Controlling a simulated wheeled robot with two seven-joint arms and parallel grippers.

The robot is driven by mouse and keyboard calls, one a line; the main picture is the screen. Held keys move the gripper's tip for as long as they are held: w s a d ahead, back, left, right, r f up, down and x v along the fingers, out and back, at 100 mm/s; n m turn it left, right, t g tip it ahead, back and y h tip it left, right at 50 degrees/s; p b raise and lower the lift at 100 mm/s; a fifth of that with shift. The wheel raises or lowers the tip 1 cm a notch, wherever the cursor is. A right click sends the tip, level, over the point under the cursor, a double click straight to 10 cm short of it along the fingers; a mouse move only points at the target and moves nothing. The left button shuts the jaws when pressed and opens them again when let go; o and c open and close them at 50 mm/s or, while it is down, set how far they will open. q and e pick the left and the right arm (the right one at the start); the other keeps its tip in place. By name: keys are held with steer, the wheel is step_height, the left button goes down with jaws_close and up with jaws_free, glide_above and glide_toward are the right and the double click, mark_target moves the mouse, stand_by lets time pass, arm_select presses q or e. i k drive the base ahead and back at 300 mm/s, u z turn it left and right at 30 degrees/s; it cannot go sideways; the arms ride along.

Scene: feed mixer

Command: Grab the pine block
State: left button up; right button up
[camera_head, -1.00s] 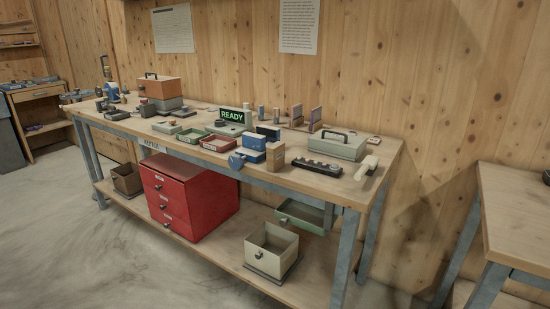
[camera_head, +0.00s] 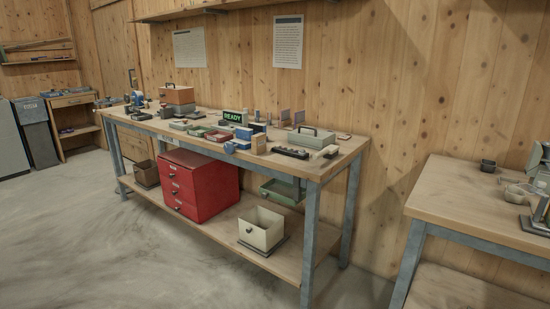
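A small tan wooden block (camera_head: 259,144), which looks like the pine block, stands upright near the front edge of the long workbench (camera_head: 335,166). A blue box (camera_head: 243,134) is just left of it and a dark strip-like tray (camera_head: 290,152) is to its right. Neither of my grippers shows in the head view.
A green READY sign (camera_head: 232,116) and a grey case (camera_head: 312,138) are on the bench. A red drawer cabinet (camera_head: 200,184) and a cream bin (camera_head: 262,228) stand on its lower shelf. Another table (camera_head: 460,195) stands at right. Concrete floor is clear in front.

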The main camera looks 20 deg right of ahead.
mark_target(259, 139)
steer(key=z, duration=0.9)
steer(key=i, duration=1.45)
steer(key=u, duration=0.35)
